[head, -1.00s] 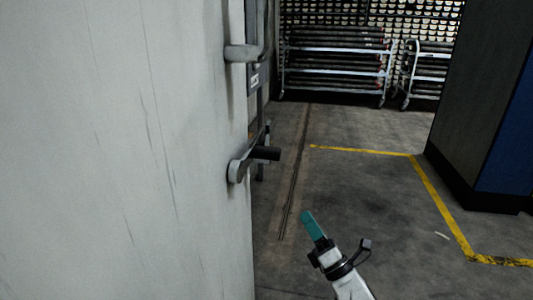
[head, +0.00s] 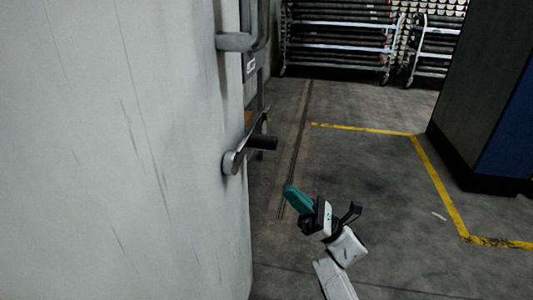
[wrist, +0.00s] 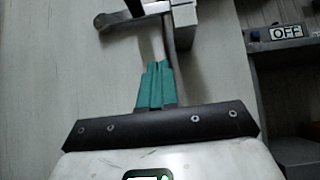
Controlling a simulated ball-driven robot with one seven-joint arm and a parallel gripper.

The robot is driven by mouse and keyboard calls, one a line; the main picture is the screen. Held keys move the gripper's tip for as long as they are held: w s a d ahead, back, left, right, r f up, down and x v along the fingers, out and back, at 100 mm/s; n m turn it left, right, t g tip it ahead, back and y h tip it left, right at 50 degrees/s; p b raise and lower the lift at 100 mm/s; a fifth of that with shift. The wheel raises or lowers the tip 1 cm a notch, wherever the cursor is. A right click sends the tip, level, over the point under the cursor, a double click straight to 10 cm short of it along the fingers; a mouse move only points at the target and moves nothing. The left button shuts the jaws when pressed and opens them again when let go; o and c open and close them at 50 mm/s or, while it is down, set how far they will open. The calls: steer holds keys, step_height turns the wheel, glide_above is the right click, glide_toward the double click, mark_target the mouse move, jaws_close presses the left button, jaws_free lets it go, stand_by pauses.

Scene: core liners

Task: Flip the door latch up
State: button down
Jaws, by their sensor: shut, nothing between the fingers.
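The door latch (head: 233,160) is a grey lever with a black handle (head: 262,142), mounted at the edge of the white door (head: 130,150). The lever leans up to the right from its round pivot. My gripper (head: 289,188) has teal fingers. It is shut and empty, below and to the right of the latch in the head view, apart from it. In the wrist view the teal fingertips (wrist: 158,66) point up towards the latch, whose grey lever (wrist: 108,20) and black handle (wrist: 134,8) show at the top edge. Part of the latch is cut off there.
A grey door handle (head: 240,41) sits above the latch. In the wrist view an "OFF" label (wrist: 286,31) is at the right. Racks of tubes (head: 340,40) stand at the back, and a dark and blue cabinet (head: 485,110) at the right.

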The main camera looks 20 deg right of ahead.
mark_target(256, 127)
steer(key=s+d+r+x, duration=0.1)
steer(key=r+x, duration=0.1)
steer(key=x, duration=1)
steer(key=shift+r+p, duration=0.35)
steer(key=shift+w+d, duration=0.1)
steer(key=shift+w+d+r+b, duration=0.1)
steer(key=shift+w+r+b, duration=0.05)
steer(key=shift+r+b, duration=0.65)
steer(key=shift+w+d+r+b, duration=0.1)
steer(key=shift+w+r+b, duration=0.05)
steer(key=shift+r+b, duration=0.6)
steer(key=v, duration=1.1)
steer(key=shift+p, duration=0.45)
